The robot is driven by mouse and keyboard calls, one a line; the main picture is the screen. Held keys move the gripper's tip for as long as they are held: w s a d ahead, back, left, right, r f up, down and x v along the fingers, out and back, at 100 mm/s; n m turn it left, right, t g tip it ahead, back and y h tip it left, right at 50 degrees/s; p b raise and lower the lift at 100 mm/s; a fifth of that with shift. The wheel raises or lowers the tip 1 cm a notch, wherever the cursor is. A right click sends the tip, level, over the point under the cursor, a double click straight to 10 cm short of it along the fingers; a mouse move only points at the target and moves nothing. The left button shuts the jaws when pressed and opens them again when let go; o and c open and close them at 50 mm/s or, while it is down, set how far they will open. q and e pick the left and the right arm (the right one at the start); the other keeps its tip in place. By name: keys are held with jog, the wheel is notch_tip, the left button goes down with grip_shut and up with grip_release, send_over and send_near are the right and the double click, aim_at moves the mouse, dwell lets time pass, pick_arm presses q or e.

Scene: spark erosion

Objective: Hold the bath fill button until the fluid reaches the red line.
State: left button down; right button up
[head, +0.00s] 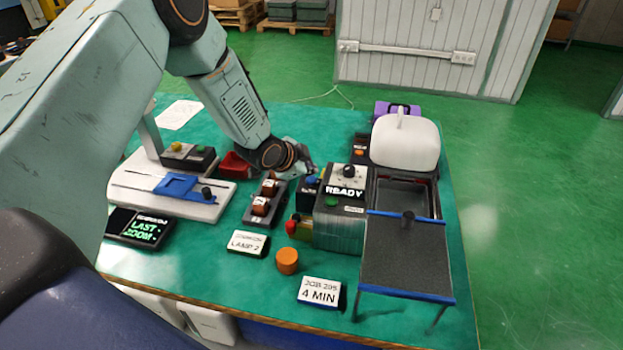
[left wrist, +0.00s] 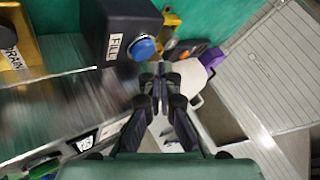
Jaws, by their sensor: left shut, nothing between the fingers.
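The fill button is a blue round cap (left wrist: 144,47) on a dark box labelled FILL (left wrist: 115,25) in the left wrist view. In the head view the blue button (head: 311,180) sits on a small dark box left of the READY unit. My left gripper (left wrist: 159,72) is shut and empty, its fingertips just beside and below the blue cap in the wrist view; I cannot tell whether they touch it. In the head view the left gripper (head: 308,172) is small and partly hidden by its own wrist. I cannot make out the fluid or the red line. My right gripper is not in view.
A box labelled DRAIN (left wrist: 12,58) is at the left of the wrist view. An orange cylinder (head: 287,261) and label cards stand at the table's front.

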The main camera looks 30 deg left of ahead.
aim_at(310, 181)
pick_arm(q)
jog(key=shift+f, duration=0.5)
jog(key=shift+f+b, duration=0.45)
jog(key=shift+b, duration=0.05)
dwell(0.6)
dwell(3.8)
jog(key=shift+r+p, duration=0.85)
jog(key=shift+r, duration=0.1)
notch_tip(310, 181, up, 5)
jog(key=p, duration=0.4)
jog(key=shift+r, duration=0.1)
jog(key=shift+f, duration=0.2)
